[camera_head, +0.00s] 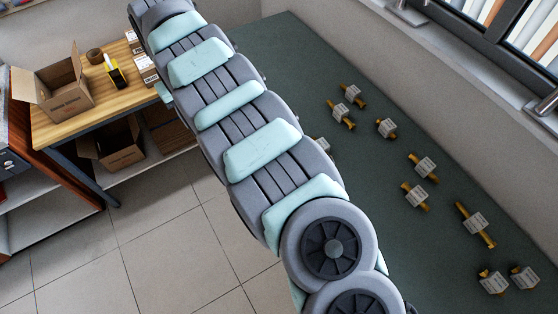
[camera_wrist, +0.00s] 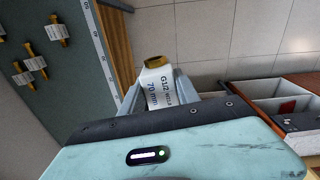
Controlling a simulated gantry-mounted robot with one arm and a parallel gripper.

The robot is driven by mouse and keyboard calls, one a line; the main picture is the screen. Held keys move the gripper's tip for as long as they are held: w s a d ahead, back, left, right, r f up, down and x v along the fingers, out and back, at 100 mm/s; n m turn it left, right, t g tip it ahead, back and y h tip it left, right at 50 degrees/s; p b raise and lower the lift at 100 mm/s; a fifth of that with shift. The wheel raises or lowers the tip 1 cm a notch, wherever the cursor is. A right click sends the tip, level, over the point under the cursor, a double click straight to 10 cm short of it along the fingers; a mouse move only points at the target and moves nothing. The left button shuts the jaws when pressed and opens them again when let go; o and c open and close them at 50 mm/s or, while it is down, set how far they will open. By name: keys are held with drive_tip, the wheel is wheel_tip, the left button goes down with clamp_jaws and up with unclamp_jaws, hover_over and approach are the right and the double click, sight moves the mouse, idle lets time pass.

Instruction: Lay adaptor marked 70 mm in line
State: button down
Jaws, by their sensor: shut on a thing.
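In the wrist view my gripper (camera_wrist: 157,88) is shut on a brass adaptor (camera_wrist: 155,62) with a white tag (camera_wrist: 158,90) that reads G1/2 and 70 mm. The adaptor's brass end points away from my gripper, and the rest of it is hidden by the tag and jaws. The floor shows behind it. In the head view my arm hides the gripper. Several other tagged brass adaptors lie apart on the dark green bench (camera_head: 300,60), among them one long adaptor (camera_head: 475,224) and a shorter one (camera_head: 386,128). Their tags are too small to read there.
A pale strip with number marks (camera_wrist: 101,45) runs along the bench edge in the wrist view. A window wall (camera_head: 470,100) borders the bench on the right. A wooden table (camera_head: 105,100) with an open cardboard box (camera_head: 68,95) stands at left. Tiled floor (camera_head: 150,240) lies between.

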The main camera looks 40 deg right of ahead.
drive_tip(key=s+d+f, duration=0.4)
drive_tip(key=s+d, duration=0.5)
drive_tip(key=d, duration=0.2)
drive_tip(key=s+d+f+m, duration=0.1)
drive_tip(key=s+d+f, duration=0.2)
drive_tip(key=s+d, duration=0.75)
drive_tip(key=s+d+f, duration=0.4)
drive_tip(key=s+d, duration=0.4)
drive_tip(key=d, duration=0.3)
drive_tip(key=f+b, duration=0.3)
drive_tip(key=f, duration=0.2)
drive_tip(key=s+f+b, duration=0.1)
drive_tip(key=f+b, duration=0.2)
drive_tip(key=f, duration=0.3)
drive_tip(key=f+b, duration=0.4)
drive_tip(key=f, duration=0.1)
drive_tip(key=shift+s+d+f, duration=0.15)
drive_tip(key=shift+d, duration=0.15)
drive_tip(key=shift+f, duration=2.05)
